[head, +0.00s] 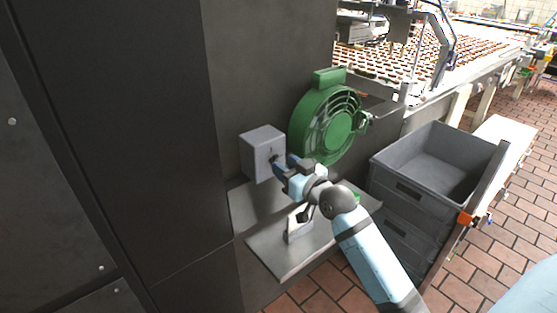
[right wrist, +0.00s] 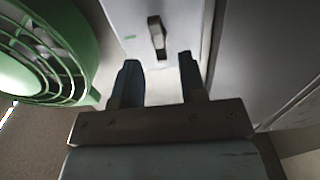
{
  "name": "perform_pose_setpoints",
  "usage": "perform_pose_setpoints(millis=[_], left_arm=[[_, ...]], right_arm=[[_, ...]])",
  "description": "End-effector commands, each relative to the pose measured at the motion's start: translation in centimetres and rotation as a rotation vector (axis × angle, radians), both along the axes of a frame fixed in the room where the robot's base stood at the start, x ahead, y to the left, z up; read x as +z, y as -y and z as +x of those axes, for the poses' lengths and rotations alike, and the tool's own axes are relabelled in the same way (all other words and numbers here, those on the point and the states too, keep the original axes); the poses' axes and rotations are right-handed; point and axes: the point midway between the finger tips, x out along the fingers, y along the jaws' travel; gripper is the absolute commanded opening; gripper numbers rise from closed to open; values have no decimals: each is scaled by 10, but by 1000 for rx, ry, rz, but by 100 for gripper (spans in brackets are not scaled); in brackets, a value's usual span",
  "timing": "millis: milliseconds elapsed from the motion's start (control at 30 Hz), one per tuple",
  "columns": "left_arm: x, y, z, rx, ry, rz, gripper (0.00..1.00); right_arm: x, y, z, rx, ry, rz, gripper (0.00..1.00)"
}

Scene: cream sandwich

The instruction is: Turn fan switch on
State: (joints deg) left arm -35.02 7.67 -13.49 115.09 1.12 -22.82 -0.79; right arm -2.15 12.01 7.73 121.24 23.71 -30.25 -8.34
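The fan switch is a grey box (head: 262,152) on the dark wall, left of the green fan (head: 325,120). Its small toggle lever (right wrist: 156,36) shows in the right wrist view on the box's pale face (right wrist: 190,18). My right gripper (head: 278,163) is at the front of the box. In the right wrist view the two dark fingers of my right gripper (right wrist: 158,68) are apart with nothing between them, and the lever lies just beyond their tips. The green fan also shows at the left there (right wrist: 45,55). My left gripper is not in view.
A metal shelf (head: 265,254) lies below the box and fan, with a small pale object (head: 298,226) on it. Grey crates (head: 415,190) stand at the right. A conveyor (head: 425,60) with rows of biscuits is behind. Tiled floor (head: 470,262) is open at the lower right.

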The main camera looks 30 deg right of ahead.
Motion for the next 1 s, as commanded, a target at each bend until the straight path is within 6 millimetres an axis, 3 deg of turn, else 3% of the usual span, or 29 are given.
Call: perform_pose_setpoints(millis=[200,567,733,1000], left_arm=[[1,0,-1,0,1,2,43],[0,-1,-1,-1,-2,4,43],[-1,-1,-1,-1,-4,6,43],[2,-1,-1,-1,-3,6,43]], right_arm=[[0,-2,26,0,0,0,38],[0,-3,31,0,0,0,38],[0,-3,31,0,0,0,2],[0,-2,31,0,-2,13,0]])
